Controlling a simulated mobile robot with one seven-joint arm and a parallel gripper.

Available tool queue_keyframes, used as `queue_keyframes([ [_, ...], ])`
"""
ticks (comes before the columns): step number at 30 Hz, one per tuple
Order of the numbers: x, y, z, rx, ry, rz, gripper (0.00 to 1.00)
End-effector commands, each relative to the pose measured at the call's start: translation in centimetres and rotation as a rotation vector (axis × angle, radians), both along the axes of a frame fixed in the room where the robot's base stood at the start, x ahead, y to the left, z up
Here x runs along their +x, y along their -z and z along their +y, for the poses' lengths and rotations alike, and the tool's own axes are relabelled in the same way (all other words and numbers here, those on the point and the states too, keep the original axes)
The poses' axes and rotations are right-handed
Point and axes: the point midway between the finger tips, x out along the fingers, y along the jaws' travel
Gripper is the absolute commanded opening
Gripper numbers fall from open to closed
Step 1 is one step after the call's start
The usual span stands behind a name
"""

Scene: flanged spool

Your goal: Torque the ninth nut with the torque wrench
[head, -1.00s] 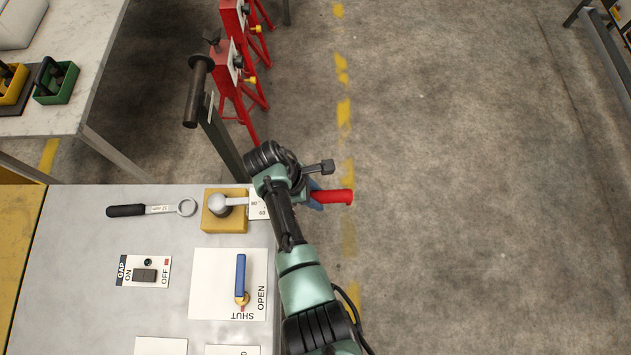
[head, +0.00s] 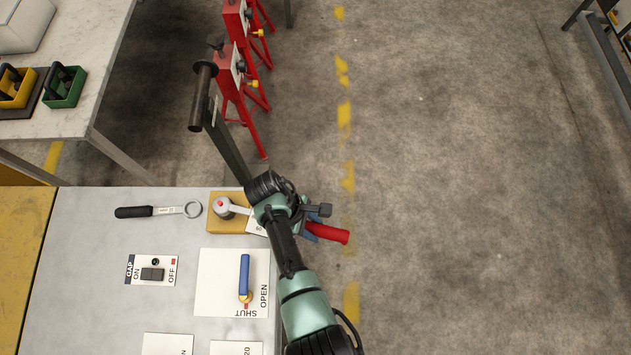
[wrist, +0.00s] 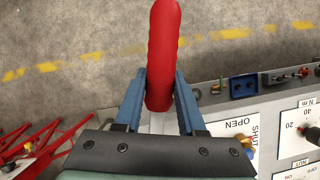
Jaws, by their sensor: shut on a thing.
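The torque wrench has a silver head (head: 224,206) resting at a yellow block (head: 217,227) on the bench. Its shaft runs right, under my arm, to a red handle (head: 331,234) beyond the bench edge. My gripper (head: 312,228) is shut on this handle. In the wrist view the red handle (wrist: 163,40) passes between the two blue fingers of my gripper (wrist: 161,80). The middle of the wrench is hidden by my arm. I cannot tell the ninth nut apart, nor whether the wrench head is seated on a nut.
A black-handled ring spanner (head: 160,211) lies left of the block. A GAP switch plate (head: 141,271) and a blue-handled valve (head: 244,275) are in front. A dark post (head: 225,145) and red stands (head: 233,75) are behind. The floor at right is clear.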

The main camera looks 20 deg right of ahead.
Motion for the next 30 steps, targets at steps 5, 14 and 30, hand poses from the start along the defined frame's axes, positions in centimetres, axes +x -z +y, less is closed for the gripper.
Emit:
queue_keyframes([
  [5, 0.4, -0.5, -0.2, -0.002, -0.005, -0.008, 0.0],
  [14, 0.5, -2.6, -0.2, -0.002, -0.008, -0.008, 0.0],
  [30, 0.4, -5.8, -0.2, -0.001, -0.009, -0.007, 0.0],
])
